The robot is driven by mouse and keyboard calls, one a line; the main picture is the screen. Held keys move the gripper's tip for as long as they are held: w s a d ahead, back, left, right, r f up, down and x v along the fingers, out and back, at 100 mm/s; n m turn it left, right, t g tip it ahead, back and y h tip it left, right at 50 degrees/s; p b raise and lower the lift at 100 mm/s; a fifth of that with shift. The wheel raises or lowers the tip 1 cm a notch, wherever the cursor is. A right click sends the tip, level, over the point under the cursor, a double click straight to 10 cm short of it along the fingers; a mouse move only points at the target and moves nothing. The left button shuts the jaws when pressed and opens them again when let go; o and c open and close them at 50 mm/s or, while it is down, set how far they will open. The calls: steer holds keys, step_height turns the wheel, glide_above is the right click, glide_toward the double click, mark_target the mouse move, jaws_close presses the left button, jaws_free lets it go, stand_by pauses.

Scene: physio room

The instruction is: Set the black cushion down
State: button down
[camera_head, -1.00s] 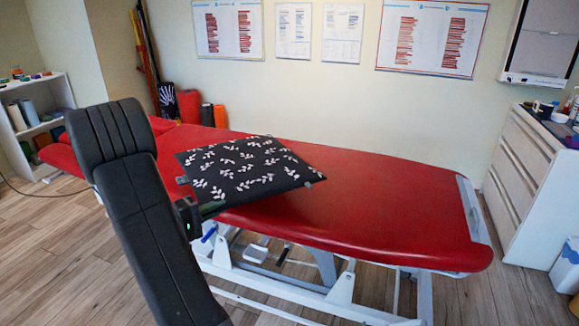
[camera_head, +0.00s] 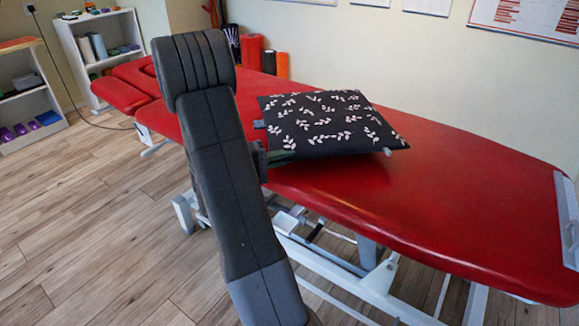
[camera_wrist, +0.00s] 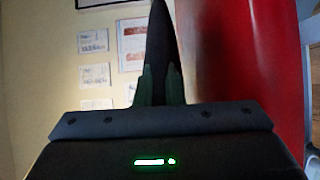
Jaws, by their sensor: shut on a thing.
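The black cushion (camera_head: 325,122) has a pale leaf pattern and shows over the red treatment table (camera_head: 440,190) in the head view. My gripper (camera_head: 277,155) is shut on the cushion's near left edge. In the wrist view the cushion (camera_wrist: 160,45) is a dark, narrow shape seen edge-on between the fingers of my gripper (camera_wrist: 160,85). The red table surface (camera_wrist: 240,50) is to its right there. I cannot tell whether the cushion touches the table. My arm hides part of the table's left side.
White shelves (camera_head: 65,45) stand at the back left, with another shelf unit (camera_head: 22,105) at the left edge. Red and orange rolls (camera_head: 268,62) stand by the wall behind the table. The wooden floor (camera_head: 90,200) at the left is clear.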

mark_target(283, 178)
steer(key=shift+f+b, duration=0.35)
steer(key=shift+f, duration=1.7)
steer(key=c, duration=1.5)
jaws_free()
steer(key=shift+c, duration=0.2)
steer(key=shift+a, duration=0.2)
steer(key=p+v, duration=0.1)
steer(key=v, duration=1)
steer(key=shift+s+a, duration=0.15)
steer(key=shift+a, duration=0.15)
